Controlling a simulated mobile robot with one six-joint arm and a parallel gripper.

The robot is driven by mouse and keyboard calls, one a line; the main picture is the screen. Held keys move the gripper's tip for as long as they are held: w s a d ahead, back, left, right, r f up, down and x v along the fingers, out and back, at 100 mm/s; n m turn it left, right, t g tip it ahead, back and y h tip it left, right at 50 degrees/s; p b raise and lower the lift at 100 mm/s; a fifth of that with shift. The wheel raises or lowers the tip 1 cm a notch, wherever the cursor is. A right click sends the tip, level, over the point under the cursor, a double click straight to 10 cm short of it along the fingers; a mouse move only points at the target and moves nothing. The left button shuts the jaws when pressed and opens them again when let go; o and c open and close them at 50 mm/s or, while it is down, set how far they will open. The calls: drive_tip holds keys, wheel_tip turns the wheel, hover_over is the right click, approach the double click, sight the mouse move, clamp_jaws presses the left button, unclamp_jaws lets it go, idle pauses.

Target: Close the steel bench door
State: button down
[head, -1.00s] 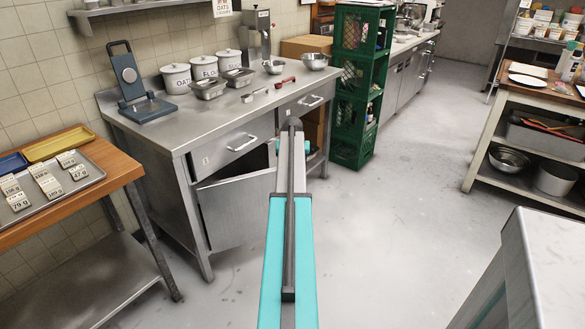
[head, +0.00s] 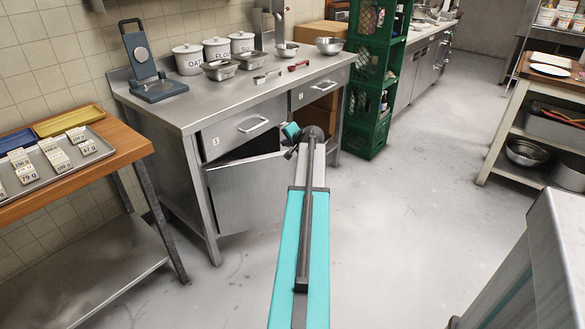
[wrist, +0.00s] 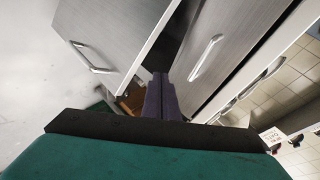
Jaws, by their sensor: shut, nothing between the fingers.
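The steel bench (head: 185,115) stands against the tiled wall. Its door (head: 245,195) hangs open below the drawer (head: 240,128), swung out to the right, with a dark gap above its top edge. In the wrist view the door (wrist: 115,35) is the grey panel at upper left, with its bar handle (wrist: 92,58). The drawer front with its handle (wrist: 205,57) is at right. My gripper (wrist: 160,80) is shut and empty, pointing at the gap between door and drawer front. I cannot tell whether it touches either. In the head view my arm's end hides the fingers.
Canisters (head: 216,50), steel pans and a blue press (head: 150,75) stand on the bench top. A wooden table with a tray (head: 60,160) is at left, green crates (head: 370,90) behind right. The floor (head: 420,170) between bench and right-hand table is clear.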

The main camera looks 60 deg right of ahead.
drive_tip(key=s+a+f+m+t+h+b, duration=0.1)
drive_tip(key=s+f+m+h+b, duration=0.2)
drive_tip(key=s+f+b, duration=0.6)
drive_tip(key=f+m+b, duration=0.1)
drive_tip(key=m+b, duration=0.1)
drive_tip(key=b, duration=0.2)
drive_tip(key=shift+s+a+f+m+t, duration=0.25)
drive_tip(key=shift+a+m+t, duration=0.1)
drive_tip(key=shift+m+t, duration=0.05)
drive_tip(key=shift+w, duration=0.1)
drive_tip(key=b, duration=0.2)
approach(292, 160)
drive_tip(key=shift+w, duration=1.2)
drive_tip(key=shift+r+x, duration=0.15)
drive_tip(key=shift+x, duration=0.8)
drive_tip(key=shift+r+x, duration=0.15)
drive_tip(key=shift+x, duration=0.8)
drive_tip(key=shift+d, duration=0.25)
drive_tip(key=shift+w+b, duration=0.25)
drive_tip(key=shift+b, duration=0.1)
